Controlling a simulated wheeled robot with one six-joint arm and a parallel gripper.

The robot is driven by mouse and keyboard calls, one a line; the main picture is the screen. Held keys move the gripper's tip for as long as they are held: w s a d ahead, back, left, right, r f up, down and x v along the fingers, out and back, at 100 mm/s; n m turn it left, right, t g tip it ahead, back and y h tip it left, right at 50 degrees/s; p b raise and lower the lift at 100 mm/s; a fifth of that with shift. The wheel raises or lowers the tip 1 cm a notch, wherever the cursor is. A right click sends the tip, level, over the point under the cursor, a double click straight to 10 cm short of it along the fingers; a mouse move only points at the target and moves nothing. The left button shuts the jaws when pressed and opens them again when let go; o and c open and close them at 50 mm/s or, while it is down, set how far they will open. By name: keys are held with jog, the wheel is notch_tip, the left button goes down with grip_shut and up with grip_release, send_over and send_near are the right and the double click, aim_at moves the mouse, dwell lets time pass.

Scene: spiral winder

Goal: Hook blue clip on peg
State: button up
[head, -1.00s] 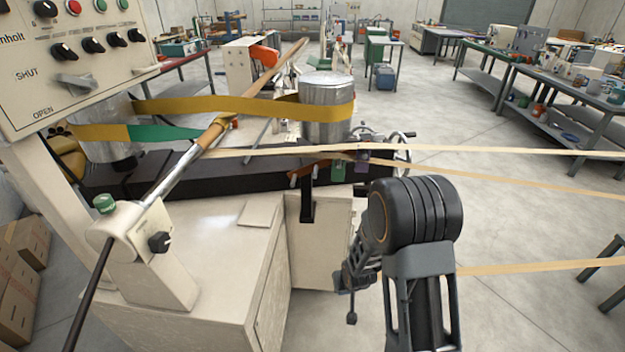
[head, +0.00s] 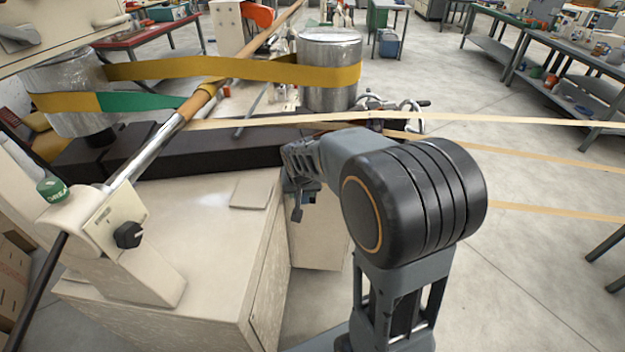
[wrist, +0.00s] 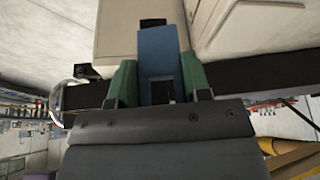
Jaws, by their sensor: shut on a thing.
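The blue clip (wrist: 158,52) is a flat blue piece with a dark slot near its lower end in the wrist view. My gripper (wrist: 158,84) is shut on it, with green fingers on both sides. A small dark piece (wrist: 153,22) shows at the clip's far end; I cannot tell whether they touch or whether it is the peg. In the head view my gripper (head: 298,158) is small and partly hidden by my arm, close to the front of the dark beam (head: 220,152). The clip and the peg cannot be made out there.
A cream cabinet (head: 190,240) stands at left below the beam. A steel and copper-coloured rod (head: 150,155) crosses over it. A yellow belt (head: 210,68) runs to a metal drum (head: 328,75). Pale tapes (head: 520,118) stretch right. Open floor lies right of my arm.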

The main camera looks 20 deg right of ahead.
jog(key=s+d+r+m+b, duration=0.2)
jog(key=s+r, duration=0.2)
jog(key=r, duration=0.5)
jog(key=shift+h, duration=0.4)
jog(key=shift+w+d+f+p, duration=0.1)
jog(key=shift+w+d+p, duration=0.55)
jog(key=shift+w, duration=0.7)
jog(key=shift+w+d+p, duration=0.4)
jog(key=shift+w+d, duration=0.45)
jog(key=shift+w, duration=0.45)
jog(key=shift+w+d+f+p, duration=0.1)
jog(key=shift+w+d+p, duration=0.55)
jog(key=shift+w, duration=0.7)
jog(key=shift+w+d+f, duration=0.35)
jog(key=shift+w+d, duration=0.05)
jog(key=shift+w, duration=0.2)
jog(key=o, duration=1.1)
